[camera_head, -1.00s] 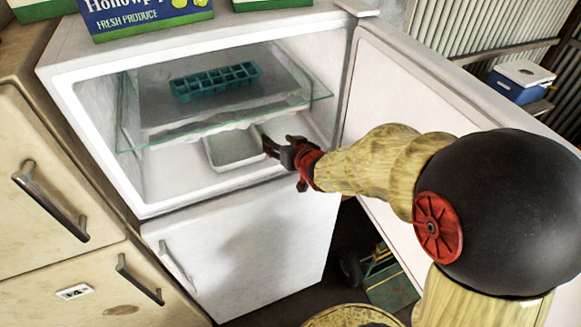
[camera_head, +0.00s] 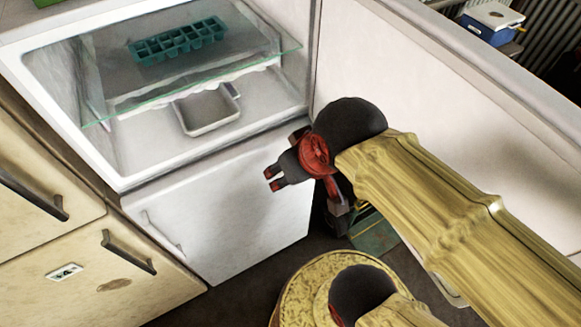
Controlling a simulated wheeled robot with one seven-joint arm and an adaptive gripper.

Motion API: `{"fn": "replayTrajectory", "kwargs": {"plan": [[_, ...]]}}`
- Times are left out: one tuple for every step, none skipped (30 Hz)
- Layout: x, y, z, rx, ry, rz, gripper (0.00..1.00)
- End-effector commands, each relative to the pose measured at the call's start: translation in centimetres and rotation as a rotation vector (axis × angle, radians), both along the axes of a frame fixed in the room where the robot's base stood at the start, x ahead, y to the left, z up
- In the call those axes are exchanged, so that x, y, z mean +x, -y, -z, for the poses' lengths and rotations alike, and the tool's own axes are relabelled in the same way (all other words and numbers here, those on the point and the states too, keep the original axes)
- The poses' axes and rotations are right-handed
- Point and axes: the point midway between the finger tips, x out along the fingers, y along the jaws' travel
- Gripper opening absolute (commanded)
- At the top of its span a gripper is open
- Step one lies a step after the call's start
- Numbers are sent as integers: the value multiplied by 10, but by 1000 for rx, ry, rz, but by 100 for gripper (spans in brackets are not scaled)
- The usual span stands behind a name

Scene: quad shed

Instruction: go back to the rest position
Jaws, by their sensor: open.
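My gripper (camera_head: 271,179) is open and empty. It hangs in front of the fridge (camera_head: 225,215), below and to the right of the open upper compartment, with its fingers pointing left. A light grey metal tray (camera_head: 209,112) sits on the compartment floor, apart from my gripper. A teal ice cube tray (camera_head: 178,41) lies on the glass shelf (camera_head: 200,73) above it.
The open fridge door (camera_head: 430,110) stands to the right, behind my arm. Cream cabinets with metal handles (camera_head: 128,252) stand at the left. A blue and white cooler (camera_head: 491,22) is at the far right. A green object (camera_head: 372,235) stands on the floor below my gripper.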

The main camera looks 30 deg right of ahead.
Motion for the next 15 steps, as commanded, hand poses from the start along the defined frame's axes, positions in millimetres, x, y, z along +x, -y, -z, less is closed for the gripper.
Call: {"fn": "replayTrajectory", "kwargs": {"plan": [[0,0,0,0,0,0,49],[0,0,0,0,0,1,49],[0,0,0,0,0,1,49],[1,0,0,0,1,1,49],[1,0,1,0,1,1,49],[1,0,3,0,1,1,49],[1,0,5,0,1,1,49],[1,0,8,0,1,1,49],[1,0,13,0,1,1,49],[1,0,17,0,1,1,49],[1,0,22,0,1,1,49],[1,0,30,0,1,1,49],[1,0,36,0,1,1,49],[1,0,43,0,1,1,49],[1,0,53,0,1,2,49]]}}
